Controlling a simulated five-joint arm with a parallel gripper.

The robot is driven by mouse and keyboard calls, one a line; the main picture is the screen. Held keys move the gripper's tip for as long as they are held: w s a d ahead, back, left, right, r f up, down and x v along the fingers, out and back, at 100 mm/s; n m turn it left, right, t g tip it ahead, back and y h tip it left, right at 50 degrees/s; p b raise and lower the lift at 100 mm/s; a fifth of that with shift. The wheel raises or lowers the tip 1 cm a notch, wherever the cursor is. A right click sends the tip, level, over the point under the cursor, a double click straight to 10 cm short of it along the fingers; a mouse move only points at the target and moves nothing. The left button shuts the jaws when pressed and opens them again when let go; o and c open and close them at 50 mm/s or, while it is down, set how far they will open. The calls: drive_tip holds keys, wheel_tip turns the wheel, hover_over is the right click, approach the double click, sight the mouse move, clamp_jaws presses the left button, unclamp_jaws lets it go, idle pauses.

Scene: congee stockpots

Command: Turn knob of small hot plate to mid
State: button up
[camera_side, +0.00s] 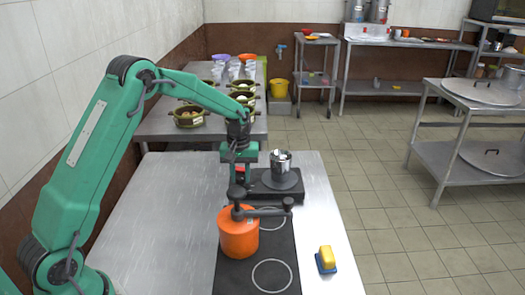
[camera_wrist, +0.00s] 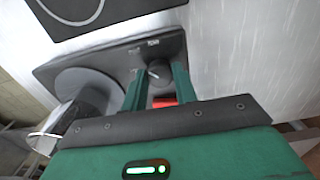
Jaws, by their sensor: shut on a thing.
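The small hot plate (camera_side: 262,192) is a black unit on the steel table, with a round burner carrying a shiny metal pot (camera_side: 281,163). It also shows in the wrist view (camera_wrist: 112,62), with pale markings near its knob (camera_wrist: 158,73). The knob is dark and round, with a light pointer line; I cannot read the markings. My gripper (camera_side: 240,178) points down at the hot plate's left end. In the wrist view its fingers (camera_wrist: 160,76) stand on either side of the knob, shut on it. A red part (camera_wrist: 165,102) shows between the fingers.
An orange pot (camera_side: 238,236) with a dark handle stands on a black cooktop (camera_side: 272,275) in front of the hot plate. A yellow block (camera_side: 326,253) on a blue base lies at right. The table's left side (camera_side: 175,220) is clear.

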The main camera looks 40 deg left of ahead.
sight(241, 178)
drive_tip(key=shift+w+r, duration=0.1)
drive_tip(key=shift+r, duration=0.05)
drive_tip(key=o, duration=1)
drive_tip(key=shift+c, duration=0.2)
drive_tip(key=shift+r, duration=3.8)
drive_tip(key=shift+r, duration=0.1)
